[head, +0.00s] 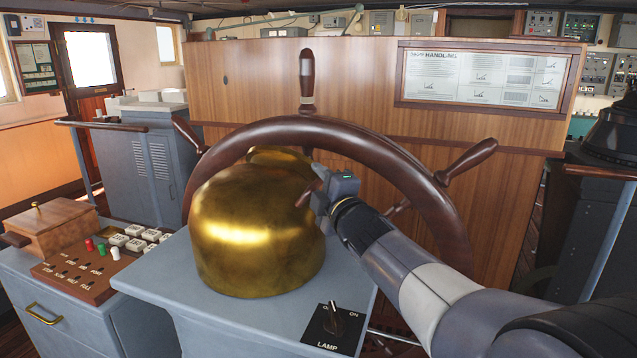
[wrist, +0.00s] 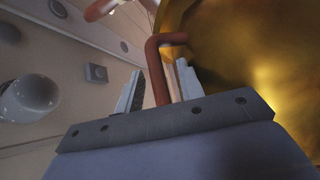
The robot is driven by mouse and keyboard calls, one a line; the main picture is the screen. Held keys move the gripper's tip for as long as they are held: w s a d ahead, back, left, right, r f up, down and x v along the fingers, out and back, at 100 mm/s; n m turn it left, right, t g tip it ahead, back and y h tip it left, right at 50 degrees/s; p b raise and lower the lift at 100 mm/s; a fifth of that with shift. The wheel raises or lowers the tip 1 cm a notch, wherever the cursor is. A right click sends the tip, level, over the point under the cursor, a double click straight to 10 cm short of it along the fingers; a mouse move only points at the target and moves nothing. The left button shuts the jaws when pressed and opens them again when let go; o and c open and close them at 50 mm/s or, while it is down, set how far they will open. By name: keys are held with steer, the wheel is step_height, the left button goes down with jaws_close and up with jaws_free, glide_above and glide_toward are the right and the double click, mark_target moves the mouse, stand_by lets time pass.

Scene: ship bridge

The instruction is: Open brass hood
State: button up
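The brass hood (head: 250,235) is a rounded, shiny dome sitting on top of the grey pedestal (head: 160,275) in the head view. Its inner-looking curved brass surface fills the right of the wrist view (wrist: 265,60). A reddish-brown bent handle (wrist: 157,72) sticks out from the brass; in the head view its end (head: 307,193) shows at the hood's right side. My gripper (wrist: 158,88) is beside the hood with its two fingers apart. The handle passes between them, nearer the right finger. I see a gap at the left finger; contact on the right is unclear.
A large wooden ship's wheel (head: 440,215) stands right behind the hood, its spokes close to my arm. A lamp switch plate (head: 333,328) is on the pedestal's front right. At left are a button panel (head: 88,268) and a wooden box (head: 50,230).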

steer(key=shift+c, duration=0.5)
jaws_close()
